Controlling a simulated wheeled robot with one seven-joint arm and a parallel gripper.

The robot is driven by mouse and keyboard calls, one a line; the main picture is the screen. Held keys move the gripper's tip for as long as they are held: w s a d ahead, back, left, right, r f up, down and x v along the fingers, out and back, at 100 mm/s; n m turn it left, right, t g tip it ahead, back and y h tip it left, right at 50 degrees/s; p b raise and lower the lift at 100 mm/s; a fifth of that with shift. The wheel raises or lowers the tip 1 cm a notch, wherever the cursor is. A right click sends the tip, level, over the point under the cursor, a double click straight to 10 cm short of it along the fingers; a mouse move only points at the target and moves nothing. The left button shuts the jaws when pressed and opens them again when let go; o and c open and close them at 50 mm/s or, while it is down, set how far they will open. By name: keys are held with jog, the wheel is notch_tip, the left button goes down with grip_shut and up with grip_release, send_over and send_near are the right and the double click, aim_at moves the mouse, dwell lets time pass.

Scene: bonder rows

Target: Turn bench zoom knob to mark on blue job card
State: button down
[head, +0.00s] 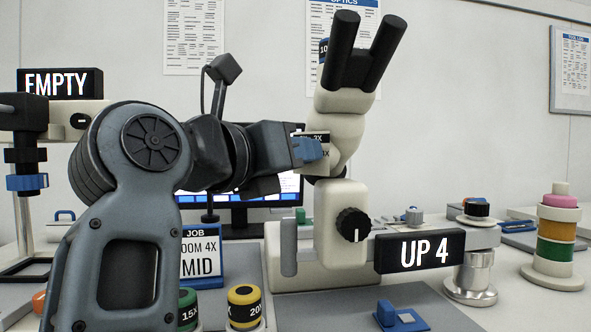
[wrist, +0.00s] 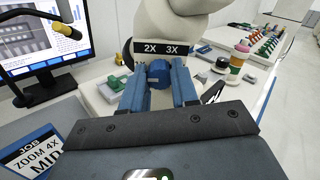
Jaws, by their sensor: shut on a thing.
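The microscope (head: 345,105) stands on the bench, its dark eyepieces tilted up. In the wrist view its zoom scale plate (wrist: 150,47) reads 2X and 3X. Just below the plate is the blue zoom knob (wrist: 158,74). My gripper (wrist: 158,84) has its two blue fingers on either side of the knob and is shut on it. In the head view my gripper (head: 308,149) covers the knob, so its pointer cannot be read. The blue job card (head: 202,264) reads JOB, ZOOM 4X, MID; it also shows in the wrist view (wrist: 38,155).
A black focus knob (head: 353,225) with a white line is on the microscope's lower body. A sign (head: 420,251) beside it reads UP 4. A monitor (wrist: 45,40) stands behind. Yellow and green lens barrels (head: 245,306) stand in front; stacked colored rings (head: 557,235) are at right.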

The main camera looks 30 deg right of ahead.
jog(key=shift+f+m, duration=0.1)
jog(key=shift+m, duration=0.2)
jog(key=c, duration=0.9)
grip_release()
jog(key=shift+o, duration=0.2)
jog(key=shift+a, duration=0.1)
jog(key=v, duration=0.7)
jog(key=shift+s+a, duration=0.15)
jog(key=shift+a, duration=0.15)
jog(key=shift+a, duration=0.1)
